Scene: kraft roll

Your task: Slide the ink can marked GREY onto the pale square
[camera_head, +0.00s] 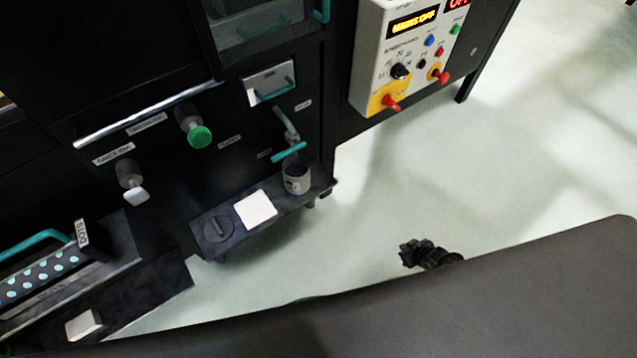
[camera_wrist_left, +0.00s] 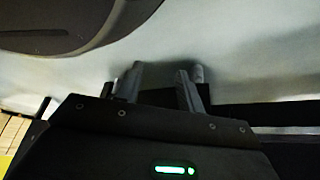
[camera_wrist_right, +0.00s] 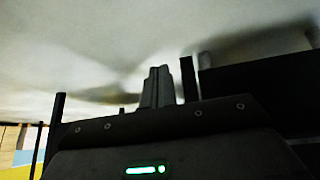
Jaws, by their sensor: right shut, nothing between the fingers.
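A small grey can (camera_head: 296,178) with a dark label stands upright at the right end of a narrow black shelf on the machine's front; its lettering is too small to read. The pale square (camera_head: 255,210) lies on the same shelf, just left of the can and apart from it. My right gripper (camera_head: 408,253) is over the floor, right of and below the shelf in the head view, well away from the can. In the right wrist view its fingers (camera_wrist_right: 160,86) are together and empty. My left gripper shows only in the left wrist view, its fingers (camera_wrist_left: 160,85) apart and empty.
A round dark piece (camera_head: 218,227) sits at the shelf's left end. A teal lever (camera_head: 289,152) juts out just above the can. A control box (camera_head: 400,55) hangs at the upper right. Open floor (camera_head: 480,170) lies right of the shelf.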

